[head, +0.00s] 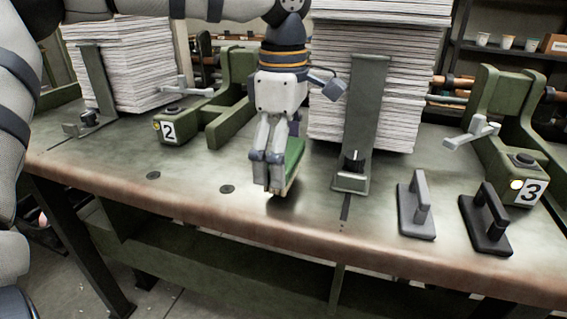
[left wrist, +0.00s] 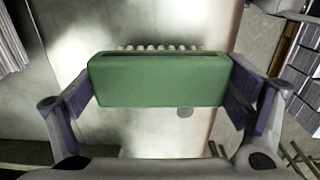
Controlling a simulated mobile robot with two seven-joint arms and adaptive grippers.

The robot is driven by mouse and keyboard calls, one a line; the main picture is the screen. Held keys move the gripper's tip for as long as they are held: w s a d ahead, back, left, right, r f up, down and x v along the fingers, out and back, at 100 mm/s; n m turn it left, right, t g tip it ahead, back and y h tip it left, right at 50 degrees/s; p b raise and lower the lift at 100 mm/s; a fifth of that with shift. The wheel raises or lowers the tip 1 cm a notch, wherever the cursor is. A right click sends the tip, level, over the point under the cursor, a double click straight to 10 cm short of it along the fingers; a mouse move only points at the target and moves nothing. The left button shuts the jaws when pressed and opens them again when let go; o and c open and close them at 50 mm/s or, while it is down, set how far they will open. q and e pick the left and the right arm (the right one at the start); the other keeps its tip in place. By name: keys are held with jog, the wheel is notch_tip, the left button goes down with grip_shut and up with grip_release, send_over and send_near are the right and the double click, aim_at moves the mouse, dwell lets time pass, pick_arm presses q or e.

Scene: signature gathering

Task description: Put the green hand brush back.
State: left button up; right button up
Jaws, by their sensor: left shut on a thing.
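The green hand brush (head: 292,160) is in my left gripper (head: 270,188), over the table in the middle of the head view. The left wrist view shows the green back of the brush (left wrist: 158,80) between the two fingers, with pale bristles (left wrist: 160,48) along its far edge. My left gripper (left wrist: 160,100) is shut on it. The brush appears close above the tabletop, with a shadow beneath it; I cannot tell whether it touches. My right gripper is not in view.
The green-grey table (head: 200,185) has a worn brown front edge. A grey block tool (head: 416,205) and a black one (head: 486,222) stand at the right. Paper stacks (head: 375,75) and an upright metal stop (head: 366,110) stand behind. Stations "2" (head: 168,130) and "3" (head: 528,192) flank the middle.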

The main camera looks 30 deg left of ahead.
pick_arm(q)
jog(key=shift+f, duration=0.75)
jog(key=shift+f, duration=0.1)
jog(key=o, duration=0.9)
notch_tip(320, 180, up, 12)
jog(key=shift+r, duration=0.1)
jog(key=shift+d, duration=0.1)
